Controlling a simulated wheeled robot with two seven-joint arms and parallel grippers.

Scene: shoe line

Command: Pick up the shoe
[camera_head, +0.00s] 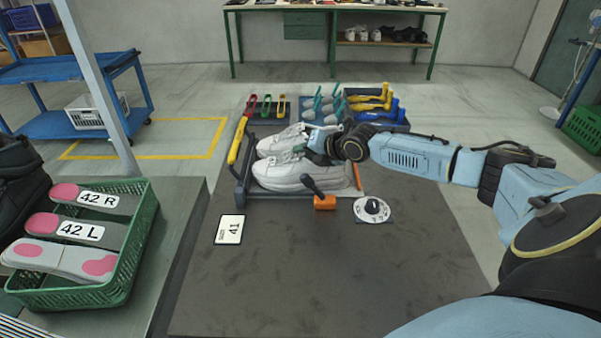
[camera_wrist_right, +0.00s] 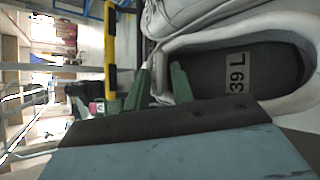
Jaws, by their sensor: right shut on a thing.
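Two white shoes sit side by side in a dark frame on the workbench, a near one (camera_head: 282,174) and a far one (camera_head: 280,141). My right gripper (camera_head: 308,153) reaches in from the right and is at the upper part of the near shoe. In the right wrist view, my green fingers (camera_wrist_right: 161,76) are shut on the wall of a white shoe (camera_wrist_right: 290,22), one finger inside its opening. A label reading 39 L shows on its dark insole (camera_wrist_right: 237,76). The second shoe (camera_wrist_right: 175,15) lies beside it. My left gripper is not in view.
The frame (camera_head: 241,190) has a yellow-handled lever (camera_head: 237,142). An orange clamp (camera_head: 325,202), a dial (camera_head: 372,209) and a card marked 41 (camera_head: 230,229) lie nearby. Tools stand behind. A green crate (camera_head: 135,258) of insoles is at left. The bench front is clear.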

